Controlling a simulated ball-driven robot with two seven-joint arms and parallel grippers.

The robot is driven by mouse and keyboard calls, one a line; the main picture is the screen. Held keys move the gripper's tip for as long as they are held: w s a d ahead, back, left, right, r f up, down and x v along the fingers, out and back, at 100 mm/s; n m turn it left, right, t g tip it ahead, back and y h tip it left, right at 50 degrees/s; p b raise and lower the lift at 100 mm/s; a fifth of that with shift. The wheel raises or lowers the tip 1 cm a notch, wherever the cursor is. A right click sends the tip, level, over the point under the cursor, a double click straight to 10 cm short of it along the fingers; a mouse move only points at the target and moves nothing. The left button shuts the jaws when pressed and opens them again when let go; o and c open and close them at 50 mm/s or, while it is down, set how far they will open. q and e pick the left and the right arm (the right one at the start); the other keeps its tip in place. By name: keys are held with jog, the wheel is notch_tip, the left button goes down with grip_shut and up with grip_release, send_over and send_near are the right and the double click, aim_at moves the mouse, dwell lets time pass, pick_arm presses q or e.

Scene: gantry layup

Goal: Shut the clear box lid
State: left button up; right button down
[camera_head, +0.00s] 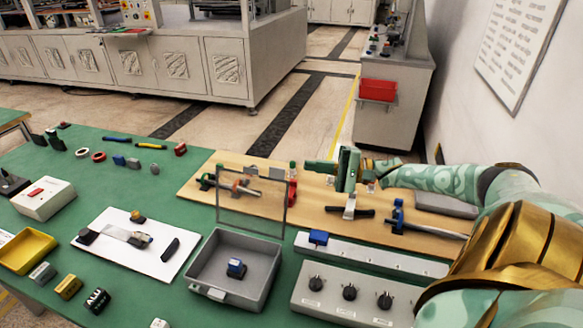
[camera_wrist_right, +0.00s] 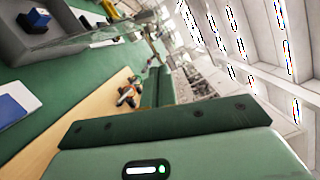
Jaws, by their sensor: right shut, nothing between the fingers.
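The grey box (camera_head: 207,285) stands on the green table, with a blue-topped part (camera_head: 236,267) inside. Its clear lid (camera_head: 250,208) is raised nearly upright at the box's far edge, so the box is open on top. My right gripper (camera_head: 312,165) is shut and empty, above the wooden board, behind and to the right of the lid and apart from it in the head view. In the right wrist view the box (camera_wrist_right: 75,30) and the clear lid (camera_wrist_right: 112,36) show at the upper left. My left gripper is not in view.
A wooden board (camera_head: 335,190) with several tools lies behind the box. A grey panel with knobs (camera_head: 330,296) and a long light rail (camera_head: 375,257) are right of it. A white sheet (camera_head: 115,255) with parts lies left. A yellow tray (camera_head: 27,250) is further left.

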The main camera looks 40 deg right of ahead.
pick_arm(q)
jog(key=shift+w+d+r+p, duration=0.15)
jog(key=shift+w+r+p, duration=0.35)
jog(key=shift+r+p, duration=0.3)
pick_arm(e)
jog(key=w+a+r, duration=0.1)
jog(key=w+a, duration=0.1)
jog(key=a, duration=0.4)
jog(key=shift+a+r, duration=0.2)
jog(key=shift+a, duration=0.1)
jog(key=shift+r, duration=0.1)
